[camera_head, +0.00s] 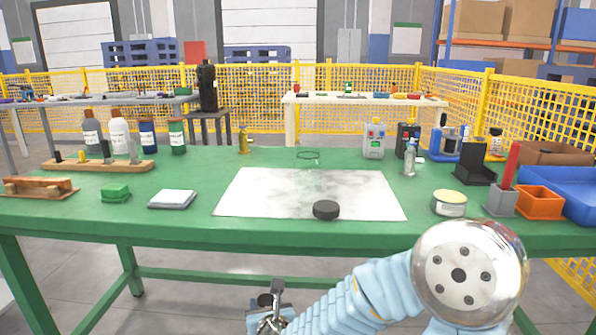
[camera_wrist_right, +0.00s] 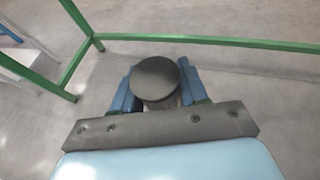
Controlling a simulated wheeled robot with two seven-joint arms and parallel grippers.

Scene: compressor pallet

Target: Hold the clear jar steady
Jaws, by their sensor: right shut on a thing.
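My right gripper (camera_head: 268,314) is low in front of the table's near edge, at the bottom of the head view. In the right wrist view (camera_wrist_right: 157,92) its two blue fingers are shut on a round thing with a flat dark top (camera_wrist_right: 156,79). A little of its greyish body shows below the top; the rest is hidden, so I cannot tell whether it is the clear jar. A black round lid-like disc (camera_head: 326,209) lies on the white mat (camera_head: 270,192). A small clear bottle (camera_head: 409,162) stands upright at the table's right. My left gripper is out of view.
The green table (camera_head: 120,222) has a round tin (camera_head: 449,204), an orange bin (camera_head: 540,203) and a blue tray (camera_head: 580,207) on the right. Bottles (camera_head: 119,136), a wooden rack (camera_head: 95,166) and a white pad (camera_head: 172,198) are on the left. The mat is mostly clear.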

